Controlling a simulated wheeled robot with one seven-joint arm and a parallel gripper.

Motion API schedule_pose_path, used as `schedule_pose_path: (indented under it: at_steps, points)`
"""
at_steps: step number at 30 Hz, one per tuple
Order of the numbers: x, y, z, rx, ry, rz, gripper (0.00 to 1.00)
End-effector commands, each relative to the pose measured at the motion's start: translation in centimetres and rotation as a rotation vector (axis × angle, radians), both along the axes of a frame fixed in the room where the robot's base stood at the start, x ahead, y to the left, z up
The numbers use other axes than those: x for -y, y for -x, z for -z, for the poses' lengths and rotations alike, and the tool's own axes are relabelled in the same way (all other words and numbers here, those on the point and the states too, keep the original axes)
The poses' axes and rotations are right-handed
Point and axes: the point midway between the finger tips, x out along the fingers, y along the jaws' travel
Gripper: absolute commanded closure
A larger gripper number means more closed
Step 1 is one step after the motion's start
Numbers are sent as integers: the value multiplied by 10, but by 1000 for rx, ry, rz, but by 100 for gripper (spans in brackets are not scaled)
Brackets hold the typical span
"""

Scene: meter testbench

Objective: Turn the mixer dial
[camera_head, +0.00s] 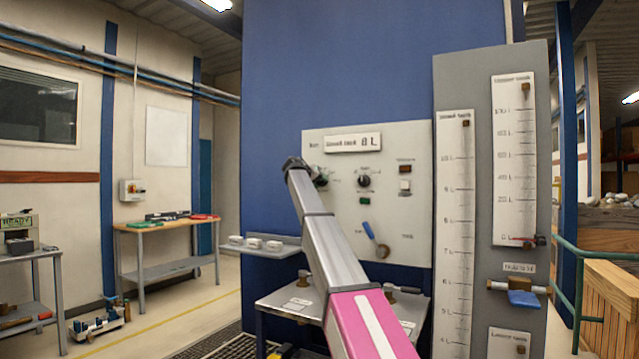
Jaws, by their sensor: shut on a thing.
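A light grey control panel (400,222) is fixed to the blue wall. A dark round dial (321,179) sits at its left side, partly hidden by the end of my arm. My gripper (312,174) is at this dial and shut on it; the fingertips are small and hard to make out. A second black dial (364,181) is to the right, clear of my gripper. The small panel labels are too blurred to tell which dial is the mixer's.
A blue-handled lever (376,240), a green button (365,201) and a switch (405,186) are on the panel. A tall gauge board (478,200) stands right. A shelf with white cups (264,244) and a metal bench (290,302) lie left and below.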

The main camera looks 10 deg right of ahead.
Motion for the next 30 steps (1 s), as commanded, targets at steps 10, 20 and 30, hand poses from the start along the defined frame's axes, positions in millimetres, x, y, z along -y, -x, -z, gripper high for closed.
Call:
schedule_pose_path:
  at_steps: [10, 20, 30]
  points:
    - [-2, -1, 0, -171, 236, -1, 80]
    - [-2, -1, 1, -357, 492, -1, 80]
    - [-2, 0, 1, -532, 734, -2, 80]
